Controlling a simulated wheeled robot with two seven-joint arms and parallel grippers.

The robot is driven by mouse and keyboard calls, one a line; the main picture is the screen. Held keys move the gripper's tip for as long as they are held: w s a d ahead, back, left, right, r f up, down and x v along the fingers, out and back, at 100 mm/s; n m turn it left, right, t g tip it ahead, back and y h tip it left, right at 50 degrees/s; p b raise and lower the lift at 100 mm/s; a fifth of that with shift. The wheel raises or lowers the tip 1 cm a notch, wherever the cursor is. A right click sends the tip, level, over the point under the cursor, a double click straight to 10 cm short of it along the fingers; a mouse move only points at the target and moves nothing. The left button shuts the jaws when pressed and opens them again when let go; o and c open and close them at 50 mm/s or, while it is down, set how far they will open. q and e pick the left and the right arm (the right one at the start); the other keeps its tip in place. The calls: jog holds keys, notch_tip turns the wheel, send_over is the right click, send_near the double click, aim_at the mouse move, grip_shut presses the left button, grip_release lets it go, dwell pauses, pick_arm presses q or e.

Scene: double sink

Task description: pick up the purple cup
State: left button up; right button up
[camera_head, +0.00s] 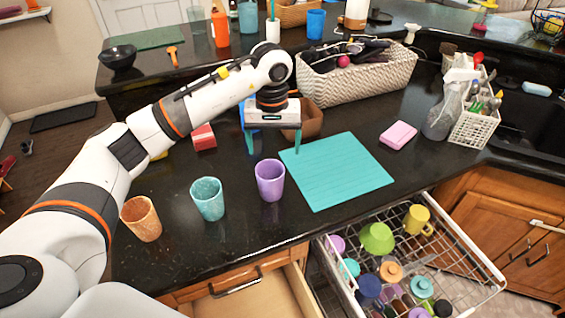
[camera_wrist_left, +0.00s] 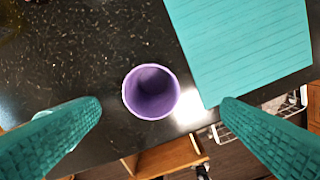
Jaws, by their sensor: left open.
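The purple cup (camera_head: 270,181) stands upright on the black counter, just left of the teal mat (camera_head: 338,172). In the left wrist view the cup (camera_wrist_left: 150,91) is seen from above, its open mouth facing the camera. My left gripper (camera_head: 273,148) is open, above and behind the cup in the head view, fingers pointing down. In the left wrist view its teal fingers (camera_wrist_left: 162,108) are spread wide, with the cup between them in the picture and nothing held. My right gripper is not in view.
A teal cup (camera_head: 207,199) and an orange-brown cup (camera_head: 141,218) stand to the left. A brown bowl (camera_head: 308,119) and wicker basket (camera_head: 358,74) are behind. A pulled-out dish rack (camera_head: 478,262) is below the counter's front edge. A pink sponge (camera_head: 398,135) lies right of the mat.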

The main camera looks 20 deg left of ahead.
aim_at(270, 177)
pick_arm(q)
jog(key=f, duration=0.2)
jog(key=f+p, duration=0.1)
jog(key=s+f+p, duration=0.1)
jog(key=f, duration=0.1)
jog(key=shift+a+f, duration=0.15)
jog(key=shift+f, duration=0.2)
jog(key=shift+w+f, duration=0.15)
jog(key=shift+f, duration=0.15)
jog(key=f+p, duration=0.3)
jog(key=f, duration=0.1)
jog(key=shift+a+f, duration=0.1)
jog(key=shift+a, duration=0.2)
jog(key=shift+f, duration=0.45)
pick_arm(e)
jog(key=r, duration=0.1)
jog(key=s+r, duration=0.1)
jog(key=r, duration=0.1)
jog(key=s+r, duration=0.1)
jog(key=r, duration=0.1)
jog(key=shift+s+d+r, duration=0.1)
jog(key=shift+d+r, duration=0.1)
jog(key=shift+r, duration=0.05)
pick_arm(q)
jog(key=c, duration=1.1)
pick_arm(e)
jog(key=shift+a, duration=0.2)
